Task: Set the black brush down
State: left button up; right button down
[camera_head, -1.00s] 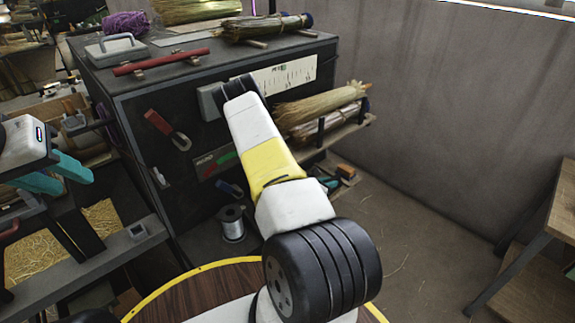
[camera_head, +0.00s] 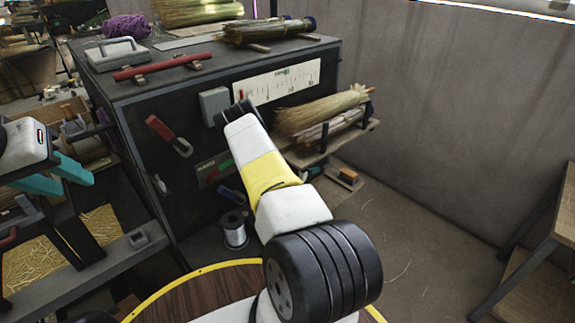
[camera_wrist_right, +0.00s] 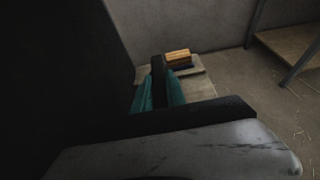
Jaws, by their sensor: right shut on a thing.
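In the right wrist view, the teal fingers of my right gripper (camera_wrist_right: 158,90) are shut on a narrow black thing (camera_wrist_right: 158,70), which I take to be the black brush. Only its upright end shows between the fingers; a dark bar in the foreground hides the rest. It is over or on a pale low shelf (camera_wrist_right: 203,88); I cannot tell whether it touches. In the head view my right forearm covers most of this gripper, and only a bit of teal shows beside the lower shelf. My left gripper (camera_head: 52,178) is open and empty at the left edge.
A wood-coloured block (camera_wrist_right: 178,57) lies on the low shelf just beyond the right fingers. The dark cabinet (camera_head: 185,195) stands close by, with straw bundles (camera_head: 320,112) on a rack above the shelf. A wire spool (camera_head: 234,229) stands left of my forearm. A wooden table is at right.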

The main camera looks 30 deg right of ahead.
jog(key=shift+w+a, duration=0.15)
jog(key=shift+w, duration=0.35)
jog(key=shift+w+a, duration=0.15)
jog(key=shift+w, duration=0.35)
jog(key=f, duration=0.2)
jog(key=shift+s+f, duration=0.2)
jog(key=shift+f, duration=0.15)
notch_tip(320, 180, down, 4)
jog(key=shift+d+r, duration=0.1)
jog(key=shift+w+f, duration=0.2)
jog(key=shift+f, duration=0.05)
jog(key=shift+f, duration=0.2)
jog(key=shift+f, duration=0.4)
jog(key=c, duration=1.4)
grip_release()
jog(key=shift+o, duration=0.2)
jog(key=shift+r, duration=0.1)
